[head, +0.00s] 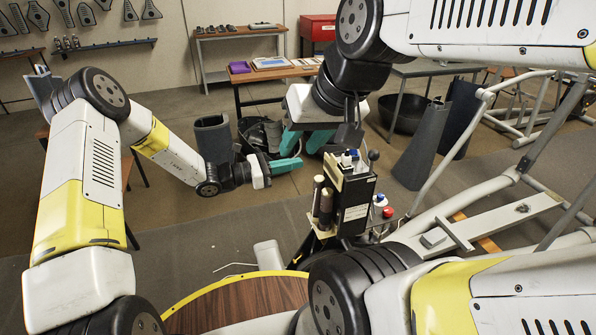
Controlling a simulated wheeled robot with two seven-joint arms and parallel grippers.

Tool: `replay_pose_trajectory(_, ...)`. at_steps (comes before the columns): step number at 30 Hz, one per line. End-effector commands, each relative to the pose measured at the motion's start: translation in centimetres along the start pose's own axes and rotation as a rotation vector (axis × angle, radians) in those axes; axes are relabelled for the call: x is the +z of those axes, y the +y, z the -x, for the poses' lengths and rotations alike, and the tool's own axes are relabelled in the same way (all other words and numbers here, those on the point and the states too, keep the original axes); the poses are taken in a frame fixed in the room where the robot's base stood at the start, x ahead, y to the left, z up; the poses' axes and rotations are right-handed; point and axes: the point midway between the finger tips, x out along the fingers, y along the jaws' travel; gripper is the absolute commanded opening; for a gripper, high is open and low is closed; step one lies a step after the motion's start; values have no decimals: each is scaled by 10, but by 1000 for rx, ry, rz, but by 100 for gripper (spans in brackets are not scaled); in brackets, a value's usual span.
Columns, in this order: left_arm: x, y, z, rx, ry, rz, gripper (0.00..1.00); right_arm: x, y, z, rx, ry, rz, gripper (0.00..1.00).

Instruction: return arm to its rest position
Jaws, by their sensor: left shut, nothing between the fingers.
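My left arm comes in from the left and bends down toward the middle of the head view. Its gripper (286,164) is shut and empty, with teal fingers pointing right. My right arm comes in from the upper right and hangs its gripper (301,147) downward near the middle. Its two teal fingers are spread apart with nothing visible between them. The right gripper is just above and right of the left gripper in the picture; I cannot tell the gap in depth.
A black caddy with bottles (356,205) stands below the grippers. A round wooden top with a yellow rim (240,297) is at the front. White frame tubes (470,205) fill the right. Workbenches (240,34) and a red box (318,28) stand behind. Open floor (190,235) lies at centre left.

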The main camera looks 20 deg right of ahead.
Motion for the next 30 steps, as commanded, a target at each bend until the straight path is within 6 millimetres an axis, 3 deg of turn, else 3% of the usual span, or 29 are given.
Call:
replay_pose_trajectory(11, 2, -1, 3, -5, 4, -8, 0, 0, 0, 0, 0, 0, 0, 36)
replay_pose_trajectory(17, 37, -22, 17, -101, 94, -175, 0, 0, 0, 0, 0, 0, 0, 36)
replay_pose_trajectory(23, 86, -65, 57, -278, 289, -492, 0, 0, 0, 0, 0, 0, 0, 36)
replay_pose_trajectory(30, 130, -114, 121, -460, 542, -858, 0, 0, 0, 0, 0, 0, 0, 36)
